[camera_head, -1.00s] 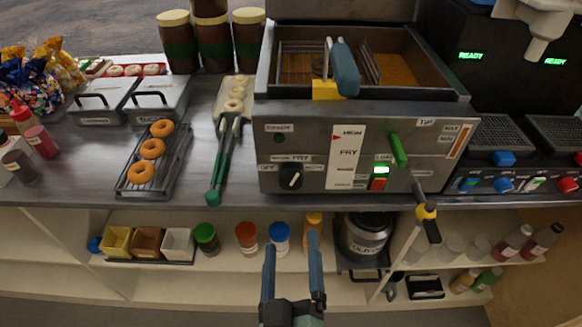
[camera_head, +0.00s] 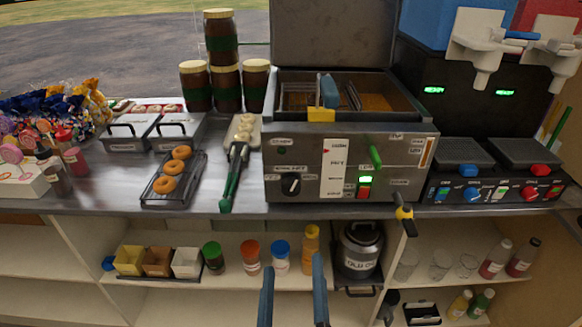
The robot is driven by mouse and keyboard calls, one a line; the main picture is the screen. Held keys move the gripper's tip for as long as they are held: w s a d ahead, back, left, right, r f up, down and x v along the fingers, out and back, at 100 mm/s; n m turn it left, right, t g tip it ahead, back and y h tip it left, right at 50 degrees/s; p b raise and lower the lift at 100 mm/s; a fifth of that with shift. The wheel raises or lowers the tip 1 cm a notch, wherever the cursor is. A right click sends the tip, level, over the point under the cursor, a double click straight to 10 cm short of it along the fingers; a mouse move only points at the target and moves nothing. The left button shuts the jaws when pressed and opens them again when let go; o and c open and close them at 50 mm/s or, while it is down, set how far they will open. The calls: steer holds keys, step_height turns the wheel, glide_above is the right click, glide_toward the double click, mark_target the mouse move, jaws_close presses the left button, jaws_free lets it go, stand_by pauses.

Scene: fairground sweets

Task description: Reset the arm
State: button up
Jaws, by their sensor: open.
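My gripper (camera_head: 293,285) shows at the bottom middle, its two blue-grey fingers pointing up and spread apart. Nothing is between the fingers. It is in front of the lower shelf, below the fryer (camera_head: 345,160), and apart from the counter. The wrist behind the fingers is out of the picture.
The counter (camera_head: 110,187) holds a rack with three doughnuts (camera_head: 174,174), tongs (camera_head: 232,180), lidded trays (camera_head: 130,135) and stacked jars (camera_head: 225,88). Below, a shelf holds small bins (camera_head: 157,262), capped jars (camera_head: 250,257) and a metal pot (camera_head: 360,250). A drinks machine (camera_head: 480,80) stands right.

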steer(key=w+r+m+t, duration=0.2)
steer(key=r, duration=1)
steer(key=w+r+m+t, duration=0.2)
steer(key=r, duration=0.9)
steer(key=s+r+t+p, duration=0.1)
steer(key=r+p, duration=0.3)
steer(key=r, duration=0.6)
steer(key=s+r+m+t+p, duration=0.1)
steer(key=s+r+p, duration=0.3)
steer(key=r, duration=0.7)
steer(key=s+r+t+p, duration=0.2)
steer(key=s+r+p, duration=0.1)
steer(key=r, duration=0.7)
steer(key=shift+a+r+m+p, duration=0.15)
steer(key=shift+m+p, duration=0.25)
steer(key=shift+p, duration=0.25)
